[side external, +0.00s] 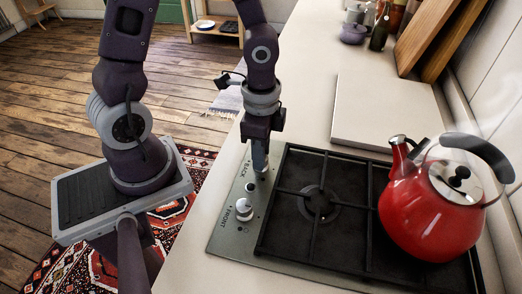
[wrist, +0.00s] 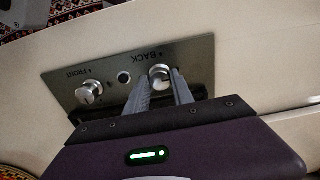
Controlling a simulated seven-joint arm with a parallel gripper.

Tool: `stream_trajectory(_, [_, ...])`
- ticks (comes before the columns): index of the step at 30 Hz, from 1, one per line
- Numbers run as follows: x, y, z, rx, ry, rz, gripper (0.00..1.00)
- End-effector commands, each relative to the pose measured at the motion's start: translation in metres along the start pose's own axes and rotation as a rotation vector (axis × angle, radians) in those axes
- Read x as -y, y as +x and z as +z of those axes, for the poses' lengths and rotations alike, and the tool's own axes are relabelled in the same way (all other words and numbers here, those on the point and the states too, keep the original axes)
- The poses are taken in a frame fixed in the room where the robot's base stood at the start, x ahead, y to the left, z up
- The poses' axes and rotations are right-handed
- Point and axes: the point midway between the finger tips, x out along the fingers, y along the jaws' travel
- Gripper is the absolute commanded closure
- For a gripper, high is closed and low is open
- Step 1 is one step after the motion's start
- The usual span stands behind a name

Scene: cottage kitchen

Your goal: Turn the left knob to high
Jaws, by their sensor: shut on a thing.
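The steel control panel (side external: 226,238) of the hob carries two silver knobs, labelled FRONT and BACK. My gripper (side external: 260,164) points down at the BACK knob, and its fingers hide most of that knob in the side view. In the wrist view my gripper (wrist: 162,79) has a finger on either side of the BACK knob (wrist: 159,75) and is shut on it. The FRONT knob (side external: 244,209) stands free; it also shows in the wrist view (wrist: 89,92). I cannot read the setting of the held knob.
A small dark button (wrist: 124,77) sits between the knobs. A red kettle (side external: 432,205) stands on the right of the black grate (side external: 318,203). A white board (side external: 385,110) lies behind the hob. The counter left of the panel is clear.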

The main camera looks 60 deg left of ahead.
Motion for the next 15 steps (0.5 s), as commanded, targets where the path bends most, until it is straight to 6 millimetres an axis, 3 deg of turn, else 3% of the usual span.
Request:
stream_trajectory(5, [0.0000, 0.0000, -0.0003, -0.001, 0.001, 0.000, 1.00])
stream_trajectory(6, [0.0000, 0.0001, -0.0003, -0.001, 0.001, 0.000, 0.70])
stream_trajectory(9, [0.0000, 0.0001, -0.0003, -0.001, 0.001, 0.000, 0.50])
stream_trajectory(15, [0.0000, 0.0001, -0.0001, 0.000, 0.001, 0.000, 0.50])
